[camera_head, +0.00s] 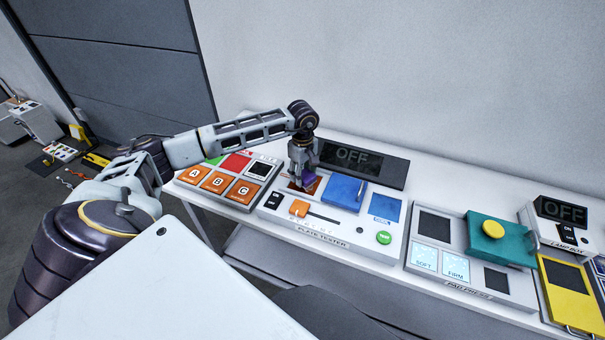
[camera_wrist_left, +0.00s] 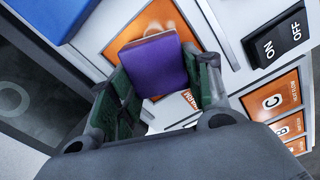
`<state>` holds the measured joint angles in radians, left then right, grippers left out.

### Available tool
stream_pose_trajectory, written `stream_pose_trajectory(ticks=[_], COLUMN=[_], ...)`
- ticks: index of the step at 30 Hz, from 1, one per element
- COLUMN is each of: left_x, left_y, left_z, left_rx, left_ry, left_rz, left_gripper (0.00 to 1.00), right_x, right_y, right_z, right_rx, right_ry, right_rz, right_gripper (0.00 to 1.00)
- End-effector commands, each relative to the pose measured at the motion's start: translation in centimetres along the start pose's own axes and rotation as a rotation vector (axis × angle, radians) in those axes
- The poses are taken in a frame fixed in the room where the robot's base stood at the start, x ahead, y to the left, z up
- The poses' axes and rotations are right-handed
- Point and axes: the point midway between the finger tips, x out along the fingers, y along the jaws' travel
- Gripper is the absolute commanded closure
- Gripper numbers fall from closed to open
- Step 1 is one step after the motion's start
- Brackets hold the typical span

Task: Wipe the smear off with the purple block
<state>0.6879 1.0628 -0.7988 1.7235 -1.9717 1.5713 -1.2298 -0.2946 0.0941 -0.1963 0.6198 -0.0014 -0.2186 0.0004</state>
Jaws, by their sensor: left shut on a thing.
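My left gripper (camera_head: 303,174) is shut on the purple block (camera_wrist_left: 156,66). The block sits between its two green-padded fingers. In the head view, a small part of the purple block (camera_head: 310,174) shows beside the fingers. The block is over an orange-brown square plate (camera_wrist_left: 143,22) on the plate tester (camera_head: 335,232). I cannot tell whether block and plate touch. In the head view, the plate (camera_head: 313,187) looks dark red-brown and is mostly hidden by my gripper. My right gripper is in neither view.
A blue panel (camera_head: 344,190) lies right of the plate. A dark OFF display (camera_head: 362,160) stands behind. The orange A, B, C button panel (camera_head: 219,182) is left. The pad press (camera_head: 455,281) and a teal block with yellow knob (camera_head: 503,246) are right.

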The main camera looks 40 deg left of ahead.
Motion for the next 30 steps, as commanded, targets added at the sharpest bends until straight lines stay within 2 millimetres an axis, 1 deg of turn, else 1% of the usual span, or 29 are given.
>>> stream_pose_trajectory(ticks=[10,21,30], left_x=[0.1,0.4,0.5], left_y=[0.7,1.3,1.3], left_z=[1.6,3.3,3.5], left_rx=[0.001,0.001,0.001], left_ry=[-0.001,-0.001,-0.001], left_rz=[0.001,0.0,-0.003], left_gripper=[0.89,0.89,0.89], right_x=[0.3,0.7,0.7], right_y=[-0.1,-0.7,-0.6], right_z=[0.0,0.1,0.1], right_rx=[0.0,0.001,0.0], right_ry=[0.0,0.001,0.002], right_rz=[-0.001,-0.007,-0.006], right_gripper=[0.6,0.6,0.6])
